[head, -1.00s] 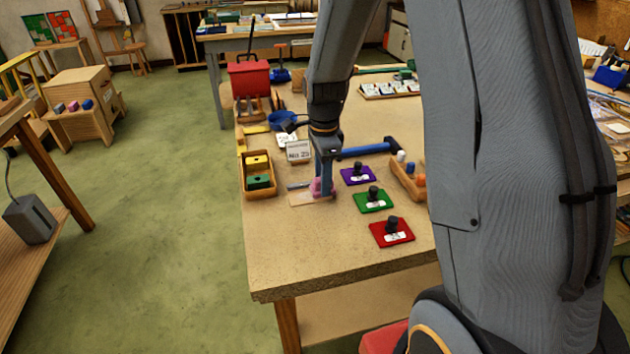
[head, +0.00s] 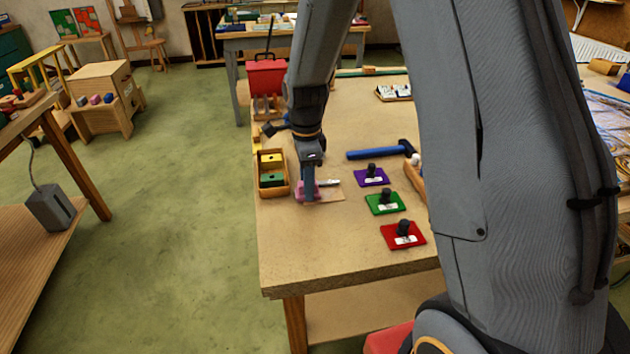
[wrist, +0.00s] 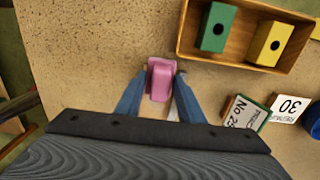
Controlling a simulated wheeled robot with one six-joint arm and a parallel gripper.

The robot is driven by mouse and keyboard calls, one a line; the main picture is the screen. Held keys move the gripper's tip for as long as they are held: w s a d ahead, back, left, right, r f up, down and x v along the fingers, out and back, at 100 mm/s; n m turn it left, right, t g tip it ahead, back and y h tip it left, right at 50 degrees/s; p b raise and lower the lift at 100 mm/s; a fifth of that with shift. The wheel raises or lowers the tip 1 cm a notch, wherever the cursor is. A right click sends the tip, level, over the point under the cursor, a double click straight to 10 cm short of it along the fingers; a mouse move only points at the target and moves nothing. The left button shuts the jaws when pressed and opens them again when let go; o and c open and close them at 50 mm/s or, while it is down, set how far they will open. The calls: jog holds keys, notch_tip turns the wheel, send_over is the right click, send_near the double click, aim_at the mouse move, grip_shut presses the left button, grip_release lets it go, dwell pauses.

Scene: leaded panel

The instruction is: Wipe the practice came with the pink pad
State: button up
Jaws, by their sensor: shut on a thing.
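My gripper (head: 308,198) points down and is shut on the pink pad (wrist: 161,79), held between both fingertips in the wrist view. In the head view the pink pad (head: 299,191) is at the left end of a thin pale wooden board (head: 332,195). A short grey strip, which looks like the practice came (head: 329,183), shows on the board just right of my gripper. My fingers partly hide the pad and the board's left end. I cannot tell whether the pad touches the strip or the board.
A wooden tray (head: 273,191) with yellow and green blocks stands close left of my gripper. Purple (head: 371,177), green (head: 384,203) and red (head: 402,235) plates with black knobs lie to the right. The table's front is clear.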

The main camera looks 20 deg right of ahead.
jog(key=shift+r+p, duration=2.75)
jog(key=shift+r, duration=1.2)
